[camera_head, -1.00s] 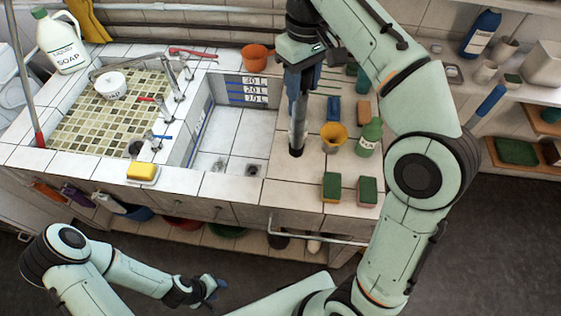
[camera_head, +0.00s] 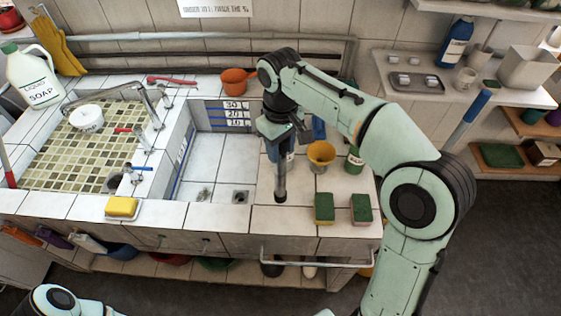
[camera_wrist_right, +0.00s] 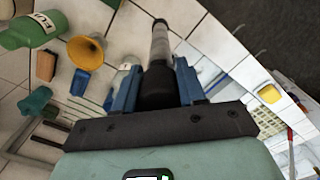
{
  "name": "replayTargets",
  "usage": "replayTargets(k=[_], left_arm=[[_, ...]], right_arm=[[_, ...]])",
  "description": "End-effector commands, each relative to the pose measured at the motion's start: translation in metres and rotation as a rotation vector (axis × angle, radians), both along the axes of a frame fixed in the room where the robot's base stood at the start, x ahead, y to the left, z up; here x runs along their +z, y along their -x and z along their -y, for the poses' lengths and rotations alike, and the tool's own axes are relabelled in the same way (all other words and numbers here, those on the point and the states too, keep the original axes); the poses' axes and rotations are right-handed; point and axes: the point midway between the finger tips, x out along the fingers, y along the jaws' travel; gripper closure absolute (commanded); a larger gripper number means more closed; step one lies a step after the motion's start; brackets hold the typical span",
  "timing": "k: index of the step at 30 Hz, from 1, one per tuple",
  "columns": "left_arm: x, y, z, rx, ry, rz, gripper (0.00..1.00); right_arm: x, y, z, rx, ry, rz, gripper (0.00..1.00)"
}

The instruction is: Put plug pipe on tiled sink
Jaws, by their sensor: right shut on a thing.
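The plug pipe (camera_head: 281,182) is a grey tube with a dark lower end. It hangs nearly upright from my right gripper (camera_head: 284,140). In the head view its lower end shows against the counter just right of the right basin; I cannot tell whether it touches. In the right wrist view the blue fingers of my right gripper (camera_wrist_right: 157,88) are shut on the dark part of the pipe (camera_wrist_right: 160,45). My left gripper is out of view.
A yellow funnel (camera_head: 320,155), a green bottle (camera_head: 354,163) and two sponges (camera_head: 324,208) stand on the counter right of the pipe. A yellow sponge (camera_head: 122,207) lies on the front rim. An orange pot (camera_head: 236,80) is behind the basin. The right basin's floor looks largely clear.

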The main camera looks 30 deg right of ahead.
Motion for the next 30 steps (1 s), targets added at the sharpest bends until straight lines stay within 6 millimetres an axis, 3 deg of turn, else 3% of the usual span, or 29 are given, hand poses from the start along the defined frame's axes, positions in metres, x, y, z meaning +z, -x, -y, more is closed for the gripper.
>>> replayTargets(k=[10, 24, 25, 27, 30], left_arm=[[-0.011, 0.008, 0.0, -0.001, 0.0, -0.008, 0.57], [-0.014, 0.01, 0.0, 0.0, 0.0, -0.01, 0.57], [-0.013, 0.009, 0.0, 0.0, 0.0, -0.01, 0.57], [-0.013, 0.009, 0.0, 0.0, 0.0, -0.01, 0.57], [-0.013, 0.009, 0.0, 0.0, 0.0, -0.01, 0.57]], right_arm=[[-0.041, 0.0, 0.0, 0.001, 0.0, 0.001, 1.0], [-0.049, 0.0, 0.0, 0.0, -0.001, 0.003, 1.0], [-0.049, 0.0, 0.0, 0.0, 0.0, 0.002, 0.54], [-0.049, 0.0, 0.0, 0.0, 0.0, 0.002, 0.35], [-0.049, 0.0, 0.0, 0.001, 0.0, 0.002, 0.35]])
